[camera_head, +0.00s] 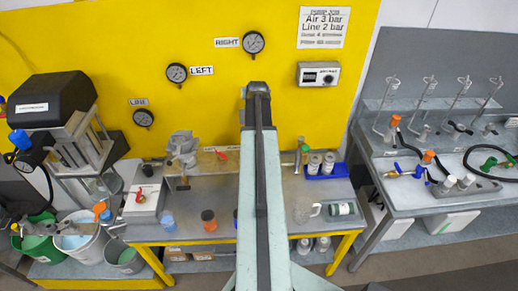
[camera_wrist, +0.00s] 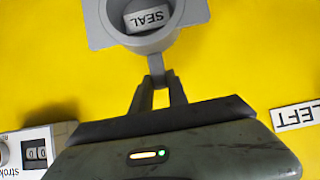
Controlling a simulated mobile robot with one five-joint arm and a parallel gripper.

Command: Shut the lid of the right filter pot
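A grey round pot (camera_wrist: 116,14) on a square grey backing sits on the yellow panel at the top of the wrist view. Its mouth is open, and a pale block marked SEAL (camera_wrist: 148,18) shows inside. Whether the tip touches the rim is unclear. In the head view my arm hides this part of the panel. A grey fitting (camera_head: 182,148) stands left of my arm there; whether it is a filter pot is unclear. No lid is clearly recognisable.
Gauges marked RIGHT (camera_head: 253,42) and LEFT (camera_head: 176,73) and a counter box (camera_head: 318,74) are on the panel around my arm.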

